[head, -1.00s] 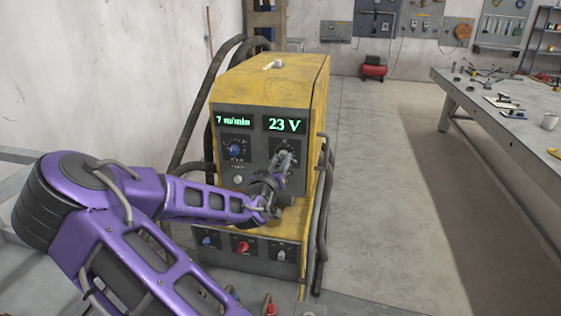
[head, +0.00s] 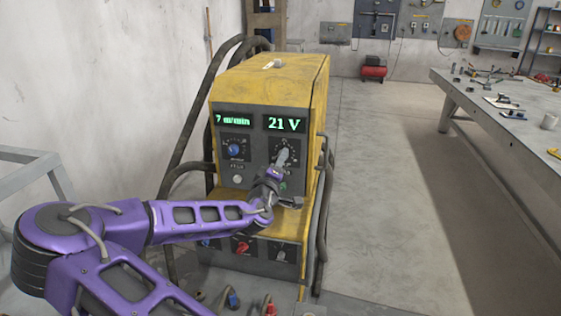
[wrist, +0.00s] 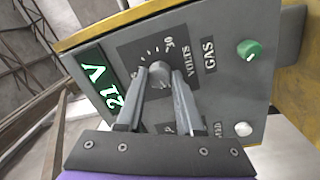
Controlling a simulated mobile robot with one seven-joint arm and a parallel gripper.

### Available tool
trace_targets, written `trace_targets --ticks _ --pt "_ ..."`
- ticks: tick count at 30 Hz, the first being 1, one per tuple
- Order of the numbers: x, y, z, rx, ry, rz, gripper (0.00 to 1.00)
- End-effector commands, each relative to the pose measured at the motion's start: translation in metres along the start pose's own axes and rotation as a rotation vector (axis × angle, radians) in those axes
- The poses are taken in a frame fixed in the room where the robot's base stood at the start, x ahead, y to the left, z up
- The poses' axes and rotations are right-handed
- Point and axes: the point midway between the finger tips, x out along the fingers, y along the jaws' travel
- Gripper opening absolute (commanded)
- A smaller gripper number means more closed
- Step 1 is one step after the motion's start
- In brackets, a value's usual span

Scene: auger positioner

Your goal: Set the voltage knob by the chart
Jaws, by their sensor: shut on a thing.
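The yellow welding machine (head: 268,80) stands ahead of me, with a grey front panel. Its voltage display (head: 285,124) reads 21 V in green; it also shows in the wrist view (wrist: 98,82). The voltage knob (wrist: 160,73) is a grey round knob inside a scale marked VOLTS. My gripper (wrist: 158,84) is shut on this knob, one finger on each side. In the head view my gripper (head: 282,160) covers most of the knob. No chart can be made out in these frames.
A blue knob (head: 234,150) sits left of the voltage knob, under a display (head: 233,120) reading 7 m/min. A green knob (wrist: 249,49) marked GAS and a white button (wrist: 243,129) are near my gripper. Thick cables hang beside the machine. A workbench (head: 480,105) stands right.

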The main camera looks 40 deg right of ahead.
Motion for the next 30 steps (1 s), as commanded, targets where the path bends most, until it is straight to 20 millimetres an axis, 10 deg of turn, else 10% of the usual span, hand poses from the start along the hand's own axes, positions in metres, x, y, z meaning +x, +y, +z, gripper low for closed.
trace_targets --ticks 30 --pt "0.0005 0.0014 0.0004 -0.270 0.018 0.004 0.00"
